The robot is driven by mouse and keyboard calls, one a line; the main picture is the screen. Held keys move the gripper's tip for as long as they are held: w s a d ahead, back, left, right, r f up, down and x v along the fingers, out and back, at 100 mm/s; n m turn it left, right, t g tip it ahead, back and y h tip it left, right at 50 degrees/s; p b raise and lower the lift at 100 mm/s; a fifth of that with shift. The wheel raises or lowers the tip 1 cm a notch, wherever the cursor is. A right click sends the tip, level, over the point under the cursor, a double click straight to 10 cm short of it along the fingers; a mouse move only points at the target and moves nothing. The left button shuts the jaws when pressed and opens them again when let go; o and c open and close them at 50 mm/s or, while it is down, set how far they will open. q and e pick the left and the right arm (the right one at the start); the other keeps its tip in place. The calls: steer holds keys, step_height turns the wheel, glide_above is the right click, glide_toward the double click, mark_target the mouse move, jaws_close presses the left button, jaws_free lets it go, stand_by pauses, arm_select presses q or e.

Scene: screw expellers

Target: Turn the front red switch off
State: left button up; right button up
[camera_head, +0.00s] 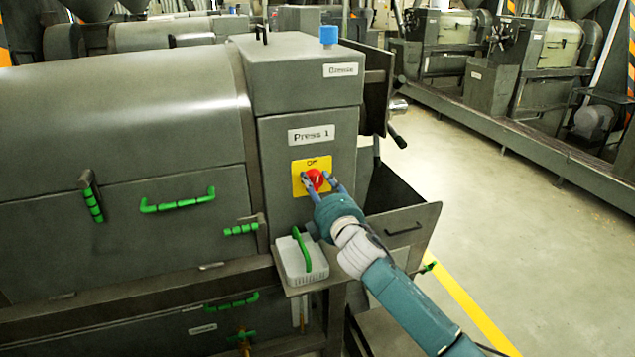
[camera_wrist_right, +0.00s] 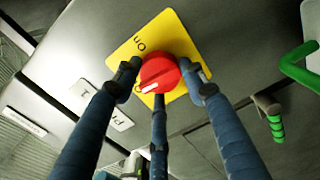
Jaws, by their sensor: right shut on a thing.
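The red switch (camera_head: 314,178) is a round knob on a yellow plate (camera_head: 299,187) on the front of the grey press, under the "Press 1" label. In the right wrist view the red switch (camera_wrist_right: 158,75) fills the middle, with a white mark at its lower left; "On" is printed on the yellow plate (camera_wrist_right: 176,35). My right gripper (camera_head: 318,181) is at the switch, its blue fingers shut around the knob's sides. In the wrist view the right gripper (camera_wrist_right: 161,82) has one finger on each side and one below. My left gripper is not in view.
Green handles (camera_head: 178,201) line the press to the left. An open grey bin (camera_head: 405,215) stands right of the press. Clear floor (camera_head: 500,220) lies further right.

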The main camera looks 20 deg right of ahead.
steer(key=shift+a+n, duration=0.25)
steer(key=shift+n, duration=0.55)
steer(key=o, duration=0.9)
steer(key=shift+o, duration=1.2)
steer(key=shift+a, duration=0.2)
steer(key=shift+s+d+f, duration=0.1)
steer(key=shift+s+d, duration=0.05)
steer(key=shift+s, duration=0.05)
steer(key=s, duration=1.1)
steer(key=shift+s, duration=0.3)
